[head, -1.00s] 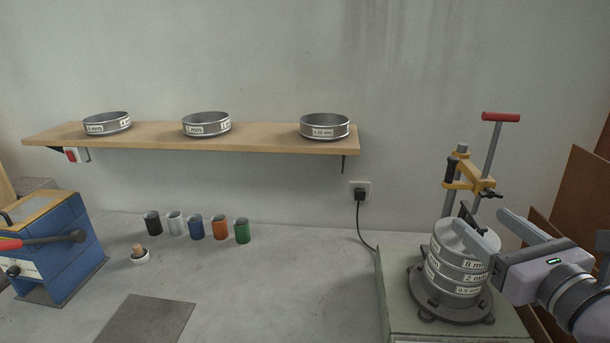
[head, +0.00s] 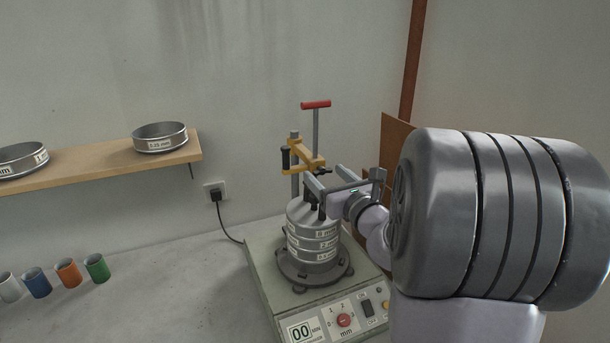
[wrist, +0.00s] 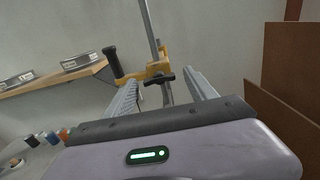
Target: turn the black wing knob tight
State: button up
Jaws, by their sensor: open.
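The black wing knob (wrist: 160,79) sits on the yellow clamp (wrist: 147,70) of the sieve shaker's upright rod. In the wrist view it appears between the two fingertips of my gripper (wrist: 161,77), beyond them. In the head view my gripper (head: 322,172) is open and empty, just in front of the clamp (head: 307,152) and above the sieve stack (head: 312,232). The fingers partly cover the knob there. I cannot tell how large the gap between fingertips and knob is.
The red-handled rod (head: 315,105) rises behind the clamp. A black grip (wrist: 111,62) sticks up at the clamp's left end. The shaker base (head: 265,268) has a control panel. A wooden shelf (head: 110,168) is at left; brown boards (head: 395,140) lean at right.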

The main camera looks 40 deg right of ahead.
jog(key=shift+w, duration=0.25)
jog(key=shift+c, duration=0.4)
